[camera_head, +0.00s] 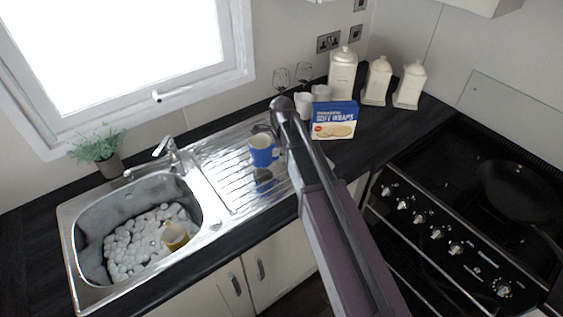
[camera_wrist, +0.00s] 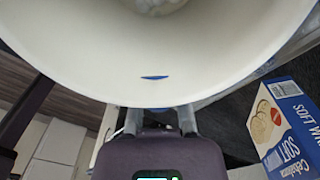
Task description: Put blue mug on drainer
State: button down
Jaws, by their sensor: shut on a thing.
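The blue mug (camera_head: 262,150) is upright over the ribbed metal drainer (camera_head: 225,165), right of the sink. A blue reflection shows on the drainer under it; a small gap seems to lie between them, but I cannot tell for sure. In the wrist view the mug's pale inside and rim (camera_wrist: 150,75) fill the upper part. My gripper (camera_wrist: 160,118) is shut on the mug's near side. In the head view my arm hides most of the gripper.
The sink (camera_head: 75,235) holds white foam and a yellow mug (camera_head: 175,236). A blue wrap box (camera_head: 334,121), white cups (camera_head: 303,105), two glasses (camera_head: 282,77) and cream canisters (camera_head: 377,82) stand to the right. A pan (camera_head: 520,190) sits on the hob. A plant (camera_head: 97,147) stands behind the sink.

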jog(key=shift+s+f+b, duration=0.1)
jog(key=shift+f+b, duration=1.3)
jog(key=shift+f, duration=0.3)
jog(key=shift+f, duration=0.1)
jog(key=c, duration=0.7)
grip_release()
jog(key=shift+o, duration=0.2)
notch_tip(320, 180, up, 12)
jog(key=p, duration=1.2)
jog(key=shift+d, duration=0.15)
